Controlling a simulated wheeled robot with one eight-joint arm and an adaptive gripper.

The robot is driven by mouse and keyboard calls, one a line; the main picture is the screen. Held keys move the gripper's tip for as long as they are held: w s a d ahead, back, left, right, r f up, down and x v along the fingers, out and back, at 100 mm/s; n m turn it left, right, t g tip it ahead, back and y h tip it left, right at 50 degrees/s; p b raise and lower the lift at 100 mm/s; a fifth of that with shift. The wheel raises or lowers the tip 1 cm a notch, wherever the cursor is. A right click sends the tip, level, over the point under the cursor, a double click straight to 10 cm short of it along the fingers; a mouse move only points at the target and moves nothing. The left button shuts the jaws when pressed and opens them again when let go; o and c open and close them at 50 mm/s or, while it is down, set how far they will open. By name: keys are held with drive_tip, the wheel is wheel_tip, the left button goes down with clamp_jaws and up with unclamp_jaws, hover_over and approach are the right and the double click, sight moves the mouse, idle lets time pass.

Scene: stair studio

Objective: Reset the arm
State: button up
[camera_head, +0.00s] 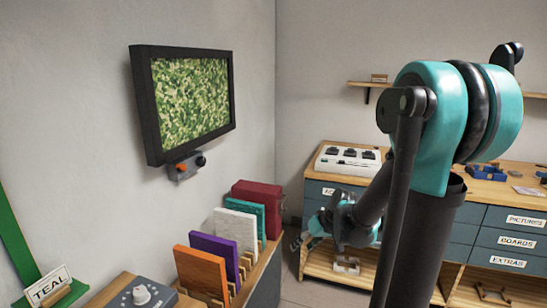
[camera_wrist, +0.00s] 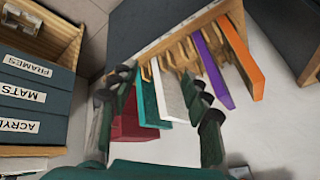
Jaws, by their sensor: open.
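My gripper (camera_head: 308,235) hangs at the end of my folded arm in the middle of the head view, in front of the drawer cabinet. In the wrist view my gripper (camera_wrist: 158,88) shows two dark fingers spread apart with nothing held between them. Beyond the fingers stands a row of upright boards in a wooden rack: orange (camera_wrist: 240,58), purple (camera_wrist: 213,70), white (camera_wrist: 169,92) and teal (camera_wrist: 147,100). The gripper looks apart from them. My arm hides part of the cabinet in the head view.
A dark red box (camera_head: 257,204) stands behind the boards. A framed green picture (camera_head: 190,98) hangs on the left wall above a small knob panel (camera_head: 187,166). A white switch box (camera_head: 347,160) sits on the cabinet.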

drive_tip(key=s+d+f+m+h, duration=0.1)
drive_tip(key=s+d, duration=0.3)
drive_tip(key=s, duration=0.4)
drive_tip(key=s+d+f+m+h, duration=0.1)
drive_tip(key=s+d+m+h, duration=0.1)
drive_tip(key=s, duration=0.6)
drive_tip(key=d+h, duration=0.1)
drive_tip(key=d, duration=0.1)
drive_tip(key=shift+s+d+f+m+h, duration=0.25)
drive_tip(key=shift+d+f+m+h, duration=0.1)
drive_tip(key=shift+f+m+h, duration=0.05)
